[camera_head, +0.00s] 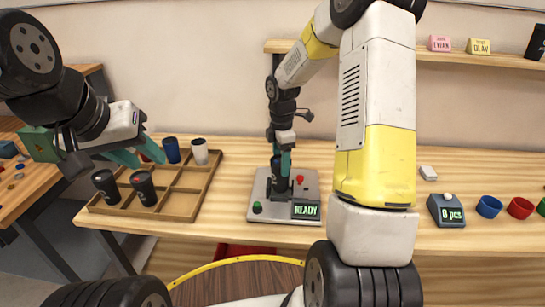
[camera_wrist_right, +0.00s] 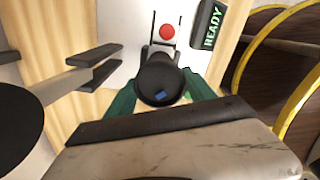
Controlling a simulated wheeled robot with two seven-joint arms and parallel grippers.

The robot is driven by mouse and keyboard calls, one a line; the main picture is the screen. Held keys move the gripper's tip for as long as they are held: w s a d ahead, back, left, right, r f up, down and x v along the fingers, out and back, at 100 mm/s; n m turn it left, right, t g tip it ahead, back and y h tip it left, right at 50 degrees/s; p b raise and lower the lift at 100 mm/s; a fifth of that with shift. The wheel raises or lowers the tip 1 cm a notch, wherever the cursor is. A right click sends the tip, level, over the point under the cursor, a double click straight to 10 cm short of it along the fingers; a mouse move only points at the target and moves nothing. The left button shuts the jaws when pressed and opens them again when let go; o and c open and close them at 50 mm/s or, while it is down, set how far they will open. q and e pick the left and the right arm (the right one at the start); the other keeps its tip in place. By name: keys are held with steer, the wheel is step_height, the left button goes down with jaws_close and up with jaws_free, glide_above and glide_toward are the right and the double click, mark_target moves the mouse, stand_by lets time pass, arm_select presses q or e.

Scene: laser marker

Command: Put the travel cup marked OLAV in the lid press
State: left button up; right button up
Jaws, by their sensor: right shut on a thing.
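My right gripper (camera_head: 283,160) is shut on a dark travel cup (camera_wrist_right: 160,78), low over the grey base plate (camera_head: 262,187) of a device whose display (camera_head: 306,211) reads READY. This looks like the lid press. In the right wrist view the green fingers flank the cup, and a small blue patch shows on its dark top. No name is readable on it, and I cannot tell whether it rests on the base. My left gripper (camera_head: 138,154) is over the wooden tray with its teal fingers apart, seemingly empty.
The divided tray (camera_head: 125,221) holds dark cups (camera_head: 105,186) (camera_head: 143,188), a blue cup (camera_head: 171,150) and a white cup (camera_head: 200,151). A yellow OLAV card (camera_head: 479,46) stands on the shelf. A counter (camera_head: 446,210) and coloured rings (camera_head: 489,206) lie right.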

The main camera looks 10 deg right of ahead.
steer(key=shift+f, duration=1.15)
steer(key=shift+f, duration=0.2)
steer(key=o, duration=0.8)
